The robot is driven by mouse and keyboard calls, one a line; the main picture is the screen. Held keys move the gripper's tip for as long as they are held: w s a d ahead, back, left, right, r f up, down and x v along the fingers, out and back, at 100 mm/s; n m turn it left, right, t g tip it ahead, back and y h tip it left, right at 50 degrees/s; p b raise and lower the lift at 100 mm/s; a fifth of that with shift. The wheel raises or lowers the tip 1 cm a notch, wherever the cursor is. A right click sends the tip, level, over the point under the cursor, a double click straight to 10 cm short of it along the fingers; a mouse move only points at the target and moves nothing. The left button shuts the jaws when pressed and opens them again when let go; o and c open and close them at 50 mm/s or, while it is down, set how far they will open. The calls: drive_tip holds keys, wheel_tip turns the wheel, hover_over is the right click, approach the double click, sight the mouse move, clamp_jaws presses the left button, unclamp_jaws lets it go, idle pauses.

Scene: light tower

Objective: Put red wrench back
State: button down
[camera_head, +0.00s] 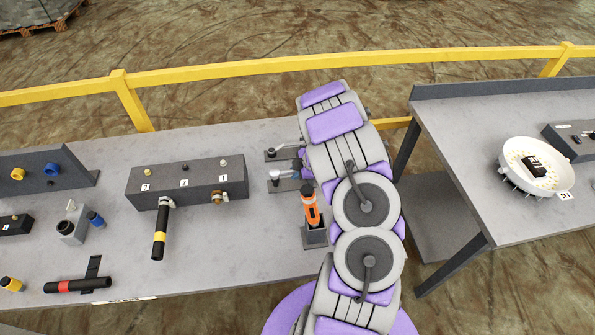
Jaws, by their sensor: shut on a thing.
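A black bar-shaped tool with a red band, which looks like the red wrench (78,286), lies near the front edge of the grey table at the left. A black crosspiece (93,266) stands out at right angles to it. I cannot tell whether that is a holder or part of the tool. My arm rises in the middle of the view, and its bulky links hide what is behind them. My gripper's fingers do not show, so I cannot see what is between them.
A yellow-banded tool (159,232) hangs from a numbered dark block (190,182). An orange tool (310,208) stands in a grey holder beside my arm. Levers on plates (283,186) are close by. A yellow rail (230,70) runs behind. A second table (470,150) holds a white round lamp (530,165).

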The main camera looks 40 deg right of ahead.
drive_tip(key=shift+a, duration=0.15)
drive_tip(key=shift+f, duration=0.5)
drive_tip(key=c, duration=0.9)
unclamp_jaws()
drive_tip(key=p+v, duration=0.3)
drive_tip(key=v, duration=1.4)
drive_tip(key=shift+r, duration=0.15)
